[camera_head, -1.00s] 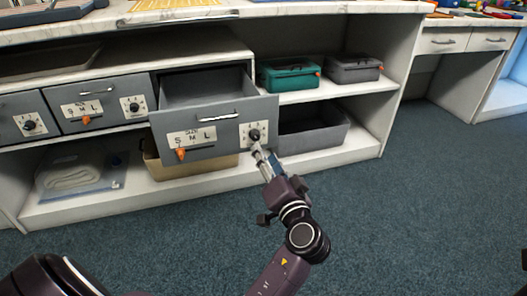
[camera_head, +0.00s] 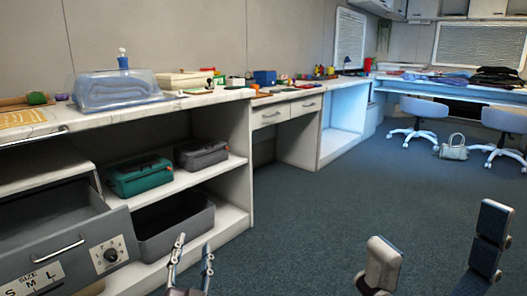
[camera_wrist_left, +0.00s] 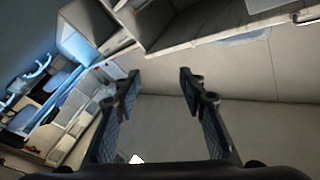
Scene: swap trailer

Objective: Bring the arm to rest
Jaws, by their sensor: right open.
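My left gripper (camera_head: 191,262) rises from the bottom edge of the head view, left of centre. Its two thin fingers stand apart with nothing between them. The left wrist view shows the same open, empty fingers (camera_wrist_left: 158,100). My right gripper (camera_head: 438,250) is at the lower right of the head view, its broad fingers wide apart and empty. An open grey drawer (camera_head: 62,243) with a handle, a dial and a size label is at the lower left, apart from both grippers.
A shelf unit holds a green case (camera_head: 140,177), a grey case (camera_head: 201,154) and a dark open bin (camera_head: 178,230). A marble-topped counter (camera_head: 190,103) runs above. Dark carpet (camera_head: 310,195) is clear ahead. White chairs (camera_head: 418,112) and a bag (camera_head: 453,148) stand at the far right.

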